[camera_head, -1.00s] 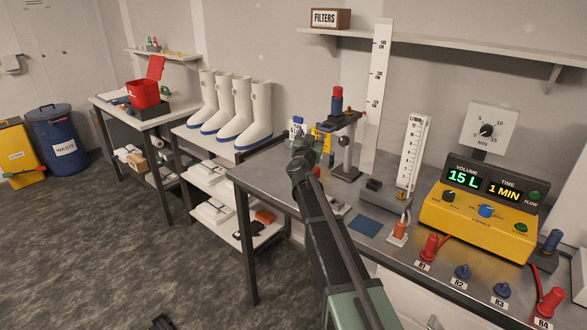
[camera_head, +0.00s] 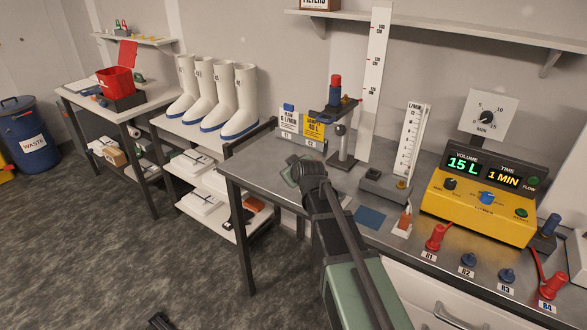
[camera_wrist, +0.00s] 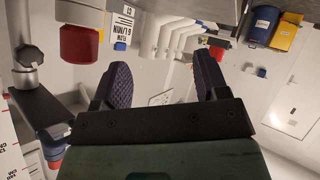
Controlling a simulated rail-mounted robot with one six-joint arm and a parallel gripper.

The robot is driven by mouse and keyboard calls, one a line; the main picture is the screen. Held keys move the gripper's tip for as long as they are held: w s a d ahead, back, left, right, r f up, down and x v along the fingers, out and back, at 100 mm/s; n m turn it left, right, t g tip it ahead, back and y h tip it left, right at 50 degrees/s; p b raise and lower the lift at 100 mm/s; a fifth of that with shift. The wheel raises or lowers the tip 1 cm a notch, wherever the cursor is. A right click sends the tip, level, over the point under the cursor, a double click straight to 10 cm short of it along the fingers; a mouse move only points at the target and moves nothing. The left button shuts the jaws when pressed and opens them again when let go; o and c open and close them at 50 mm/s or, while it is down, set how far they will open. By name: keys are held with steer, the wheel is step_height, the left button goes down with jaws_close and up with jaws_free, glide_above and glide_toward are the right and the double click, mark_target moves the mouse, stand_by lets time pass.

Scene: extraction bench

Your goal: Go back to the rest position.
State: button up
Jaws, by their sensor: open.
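My arm reaches over the grey bench (camera_head: 262,160) in the head view, with its green wrist part low over the bench top. The fingers are not clear there. In the wrist view, which looks upside down, my gripper (camera_wrist: 162,62) has two purple-padded fingers set wide apart with nothing between them. Beyond the fingers are the white boots (camera_wrist: 172,38), apart from them. The white flow card (camera_head: 288,121) and the yellow card (camera_head: 313,128) stand on the bench beyond my wrist. The flow card also shows in the wrist view (camera_wrist: 123,25).
A stand with a red and blue piece (camera_head: 335,90) is close right of my wrist, by a tall white scale (camera_head: 375,80). The yellow control box (camera_head: 475,210) and several red and blue plugs occupy the right bench.

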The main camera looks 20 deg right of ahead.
steer(key=shift+f, duration=0.1)
steer(key=s+a+f+m+g, duration=0.1)
steer(key=s+g, duration=0.3)
steer(key=s, duration=0.5)
steer(key=s+a+f+m+g, duration=0.2)
steer(key=s+f+g, duration=0.2)
steer(key=s, duration=0.6)
steer(key=s+a+f+m+g, duration=0.1)
steer(key=s+f+m+g, duration=0.1)
steer(key=s, duration=0.7)
steer(key=shift+s+a+f+g, duration=0.3)
steer(key=shift+f+g, duration=0.35)
steer(key=shift+g, duration=0.25)
